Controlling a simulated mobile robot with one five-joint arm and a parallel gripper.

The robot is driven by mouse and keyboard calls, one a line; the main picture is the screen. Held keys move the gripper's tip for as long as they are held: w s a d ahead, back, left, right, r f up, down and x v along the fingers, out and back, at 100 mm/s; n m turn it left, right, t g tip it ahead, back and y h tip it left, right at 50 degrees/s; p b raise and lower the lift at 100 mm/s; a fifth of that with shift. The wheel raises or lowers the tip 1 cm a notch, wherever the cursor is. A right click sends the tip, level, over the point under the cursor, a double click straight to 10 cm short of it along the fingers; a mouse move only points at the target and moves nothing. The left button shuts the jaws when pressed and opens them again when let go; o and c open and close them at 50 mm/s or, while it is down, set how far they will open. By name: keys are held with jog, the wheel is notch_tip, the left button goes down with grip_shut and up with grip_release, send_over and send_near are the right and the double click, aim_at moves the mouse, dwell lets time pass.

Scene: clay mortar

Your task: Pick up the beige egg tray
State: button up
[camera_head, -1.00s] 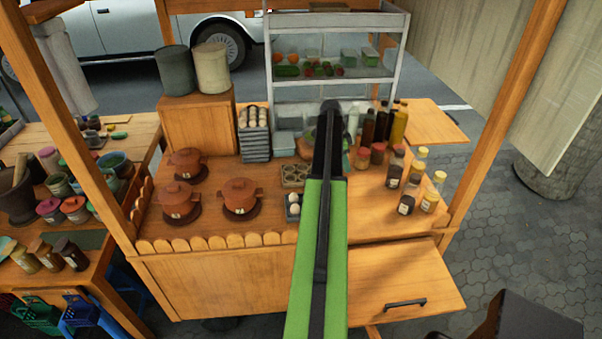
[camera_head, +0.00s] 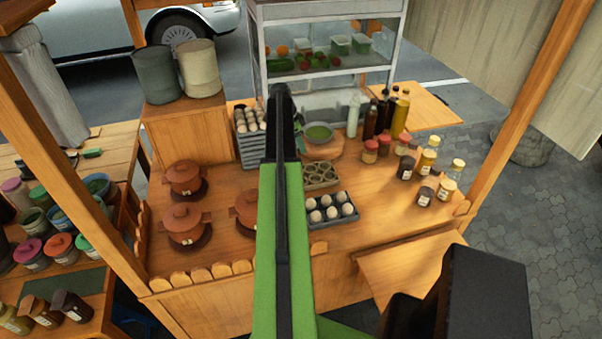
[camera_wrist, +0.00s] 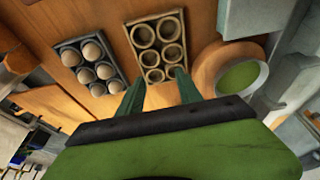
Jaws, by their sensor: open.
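The beige egg tray (camera_head: 320,175) lies on the wooden counter, its cups empty. It also shows in the wrist view at the top middle (camera_wrist: 158,48). A dark grey egg tray (camera_head: 331,222) holding several white eggs sits just in front of it, and to its left in the wrist view (camera_wrist: 90,62). My gripper (camera_wrist: 160,74) is open and empty, with its green fingers pointing toward the near end of the beige tray. I cannot tell the exact gap between fingertips and tray.
A bowl of green food (camera_head: 318,133) stands on a round wooden board behind the beige tray. A stack of egg trays (camera_head: 250,150) is to the left. Clay pots (camera_head: 184,222) stand at the left, bottles and jars (camera_head: 400,115) at the right. The counter's front right is clear.

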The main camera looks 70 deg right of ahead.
jog(key=b, duration=1.2)
send_over(313, 173)
jog(key=w+a, duration=0.2)
jog(key=f, duration=1.1)
jog(key=shift+s+d+f, duration=0.1)
jog(key=shift+d+f, duration=0.1)
jog(key=shift+f, duration=0.05)
jog(key=shift+s+d+f, duration=0.1)
jog(key=shift+f, duration=0.1)
jog(key=b+x, duration=0.5)
jog(key=shift+d, duration=0.2)
jog(key=shift+r, duration=0.15)
grip_shut()
